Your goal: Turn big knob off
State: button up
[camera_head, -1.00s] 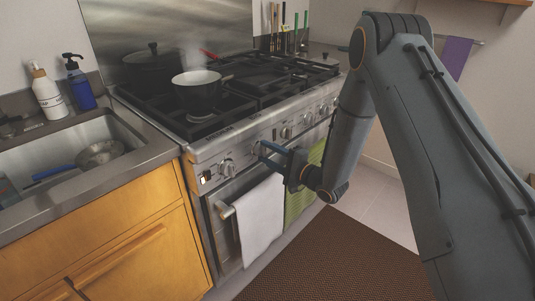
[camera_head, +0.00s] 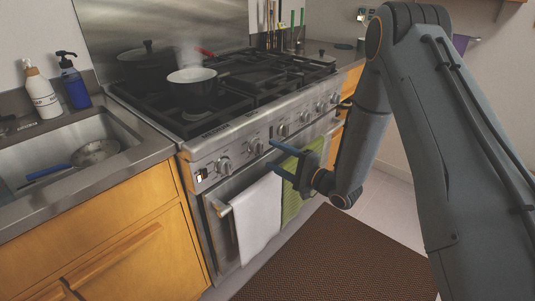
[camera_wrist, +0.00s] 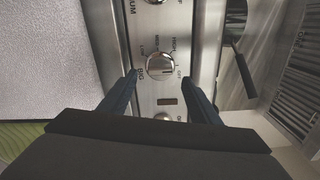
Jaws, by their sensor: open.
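In the wrist view a round silver knob (camera_wrist: 160,67) on the steel stove panel sits between my fingers, just beyond their tips; its lettering seems to include "BIG". In the head view this appears to be the second knob from the left (camera_head: 256,146). My gripper (camera_head: 273,164) is open and empty in front of the panel, one finger above the other. Its two dark blue fingers also show in the wrist view (camera_wrist: 161,76), either side of the knob and apart from it. The knob's exact pointer direction is hard to read.
A steaming pot (camera_head: 192,88) stands on the stove grates. A white towel (camera_head: 258,220) and a green towel (camera_head: 300,180) hang from the oven handle below the gripper. Neighbouring knobs (camera_head: 224,166) sit close by. The floor by the brown mat (camera_head: 335,260) is clear.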

jog(key=shift+v, duration=1.4)
jog(key=s+d+r+n+g+h, duration=0.25)
jog(key=d+n+h, duration=0.25)
jog(key=d+h, duration=0.85)
jog(key=s+d+r+n+g, duration=0.1)
jog(key=s+r+g, duration=0.1)
jog(key=s, duration=0.7)
jog(key=s+d+r+n+g+p, duration=0.1)
jog(key=s+d+r+n+g, duration=0.1)
jog(key=s, duration=0.8)
jog(key=s+d+r+n+g, duration=0.1)
jog(key=s+g, duration=0.3)
jog(key=s, duration=0.5)
jog(key=shift+s+d+r+n+h+p, duration=0.2)
jog(key=shift+d+r+n+h+p, duration=0.2)
jog(key=shift+d+r, duration=0.2)
